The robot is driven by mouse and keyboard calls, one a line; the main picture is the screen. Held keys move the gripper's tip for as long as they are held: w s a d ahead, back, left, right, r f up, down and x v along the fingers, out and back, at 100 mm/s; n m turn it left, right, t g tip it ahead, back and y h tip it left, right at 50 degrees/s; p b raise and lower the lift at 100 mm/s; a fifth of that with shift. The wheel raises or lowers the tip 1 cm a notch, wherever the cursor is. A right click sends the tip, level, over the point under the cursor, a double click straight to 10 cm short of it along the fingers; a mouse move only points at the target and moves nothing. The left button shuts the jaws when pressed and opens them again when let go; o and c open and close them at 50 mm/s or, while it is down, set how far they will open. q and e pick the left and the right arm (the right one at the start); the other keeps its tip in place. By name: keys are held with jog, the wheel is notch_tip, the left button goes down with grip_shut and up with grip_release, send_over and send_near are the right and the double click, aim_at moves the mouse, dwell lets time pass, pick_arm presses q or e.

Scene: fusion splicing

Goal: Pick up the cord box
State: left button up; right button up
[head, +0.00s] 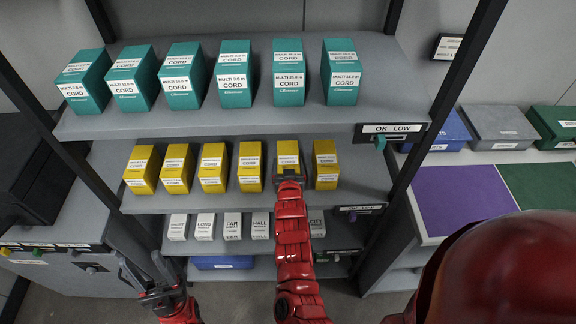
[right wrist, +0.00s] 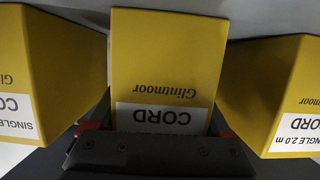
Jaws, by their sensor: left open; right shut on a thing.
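A yellow cord box (head: 288,153) stands in the row of yellow boxes on the middle shelf, second from the right. In the right wrist view this box (right wrist: 166,62) fills the middle, with upside-down "Glintmoor" and "CORD" lettering; its lower label is partly hidden. My right gripper (head: 290,178) is at its front face and is shut on it, with red-edged fingers on both sides. The box still appears in line with its neighbours; I cannot tell whether it is lifted. My left gripper (head: 156,284) is open and empty at the lower left, away from the shelves.
Yellow boxes flank the held one closely, left (right wrist: 58,75) and right (right wrist: 285,100). Teal cord boxes (head: 233,78) stand on the upper shelf (head: 385,95), white boxes (head: 205,226) on the lower one. A bench with a purple mat (head: 460,200) is at the right.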

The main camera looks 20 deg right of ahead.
aim_at(288, 158)
jog(key=c, duration=0.4)
jog(key=shift+c, duration=0.2)
jog(key=shift+r, duration=0.15)
jog(key=shift+r+b, duration=0.35)
jog(key=shift+r, duration=0.2)
notch_tip(288, 158, up, 2)
jog(key=shift+r+b, duration=0.15)
jog(key=shift+b, duration=0.55)
jog(key=s+a, duration=0.1)
jog(key=s, duration=0.1)
jog(key=s+b, duration=0.1)
jog(key=s, duration=0.2)
jog(key=s+a+b, duration=0.1)
jog(key=s, duration=0.2)
jog(key=shift+s+a+r, duration=0.1)
jog(key=shift+a+r, duration=0.05)
jog(key=shift+a, duration=0.15)
jog(key=p+v, duration=0.1)
jog(key=v, duration=0.6)
jog(key=shift+s+a+f, duration=0.2)
jog(key=shift+s+f, duration=0.15)
